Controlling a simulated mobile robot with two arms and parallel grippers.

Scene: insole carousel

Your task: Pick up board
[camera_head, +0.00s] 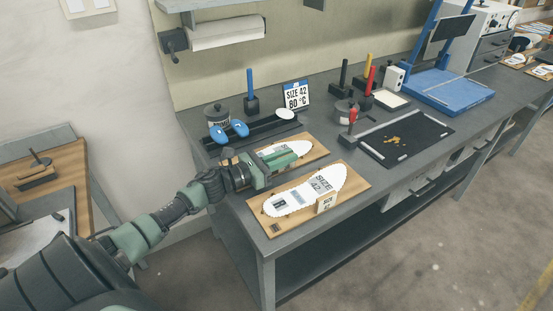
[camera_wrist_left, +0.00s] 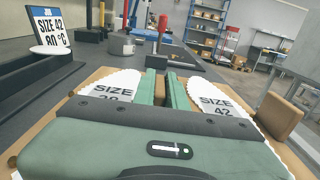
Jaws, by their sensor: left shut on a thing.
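Two wooden boards lie side by side on the grey workbench, each with a white insole on it. The rear board (camera_head: 319,150) is partly hidden by my left gripper (camera_head: 289,161). The front board (camera_head: 358,187) carries an insole marked SIZE 42 (camera_head: 318,186) and a small upright wooden block (camera_head: 326,203). In the left wrist view, my gripper's green fingers (camera_wrist_left: 166,92) close on a small brown block (camera_wrist_left: 160,88) between the two insoles, seemingly the rear board's block. The rear board appears to rest on the bench. My right gripper is not in view.
Behind the boards are a dark rack (camera_head: 262,129) with blue items, a SIZE 42 80 °C sign (camera_head: 296,95) and upright coloured handles. A black mat (camera_head: 420,128) with small yellow pieces lies to the right, and a blue stand (camera_head: 452,90) is beyond it.

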